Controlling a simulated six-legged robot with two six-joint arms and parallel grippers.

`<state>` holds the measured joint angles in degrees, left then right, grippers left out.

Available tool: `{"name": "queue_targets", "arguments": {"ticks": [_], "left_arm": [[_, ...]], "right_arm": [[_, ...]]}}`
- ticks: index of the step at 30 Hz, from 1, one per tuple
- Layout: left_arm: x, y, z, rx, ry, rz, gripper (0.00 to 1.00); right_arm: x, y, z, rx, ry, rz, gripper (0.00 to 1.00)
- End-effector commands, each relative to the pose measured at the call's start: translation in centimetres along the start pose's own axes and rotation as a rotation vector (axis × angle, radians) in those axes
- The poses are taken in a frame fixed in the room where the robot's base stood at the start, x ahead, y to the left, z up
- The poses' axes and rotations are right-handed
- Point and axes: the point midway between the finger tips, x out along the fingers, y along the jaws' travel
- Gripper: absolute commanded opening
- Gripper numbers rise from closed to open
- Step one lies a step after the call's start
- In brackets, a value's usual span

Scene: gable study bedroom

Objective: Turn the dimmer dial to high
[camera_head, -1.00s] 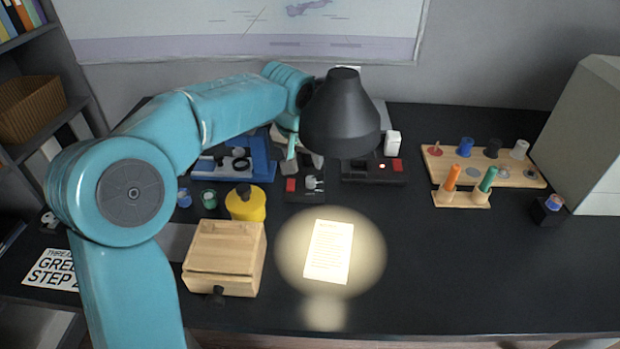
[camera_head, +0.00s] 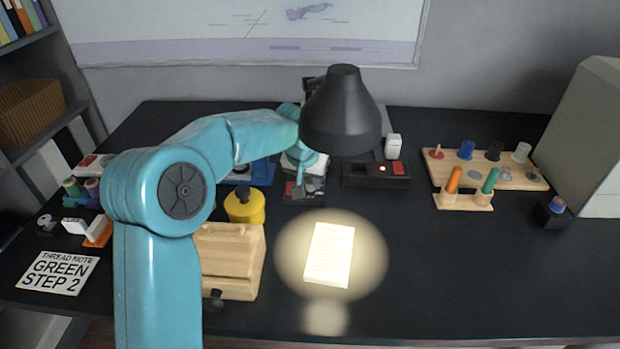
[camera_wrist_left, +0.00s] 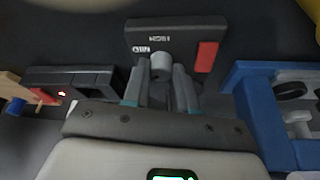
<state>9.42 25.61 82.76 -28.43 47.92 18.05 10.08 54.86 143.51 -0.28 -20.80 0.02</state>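The dark dimmer panel shows in the head view (camera_head: 292,200), partly hidden by my left gripper (camera_head: 301,180). In the wrist view the dimmer panel (camera_wrist_left: 140,34) has white lettering that reads upside down, MID and HIGH, and a red block at its right. Its grey dial knob (camera_wrist_left: 161,66) stands upright from the panel. My left gripper (camera_wrist_left: 163,82) is open, with one finger on each side of the knob. Whether the fingers touch it cannot be told. My right gripper is in neither view.
A black box with a red switch (camera_head: 376,174) stands right of the dimmer, a blue device (camera_head: 262,170) to its left. A black lamp (camera_head: 342,115) hangs close above my arm. A yellow pot (camera_head: 245,205) and wooden box (camera_head: 232,262) stand in front. The right front desk is clear.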

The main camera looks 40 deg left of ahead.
Motion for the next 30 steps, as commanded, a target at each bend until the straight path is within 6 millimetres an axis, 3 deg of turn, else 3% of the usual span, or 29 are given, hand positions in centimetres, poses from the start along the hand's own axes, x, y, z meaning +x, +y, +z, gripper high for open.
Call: {"name": "queue_targets", "arguments": {"ticks": [14, 30], "left_arm": [[-0.3, -0.1, -0.1, 0.07, 0.0, 0.03, 0.0], [-0.3, -0.4, -0.3, 0.492, 0.001, 0.207, 0.0]], "right_arm": [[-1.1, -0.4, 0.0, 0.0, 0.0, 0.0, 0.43], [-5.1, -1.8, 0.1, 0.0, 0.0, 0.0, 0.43]]}}
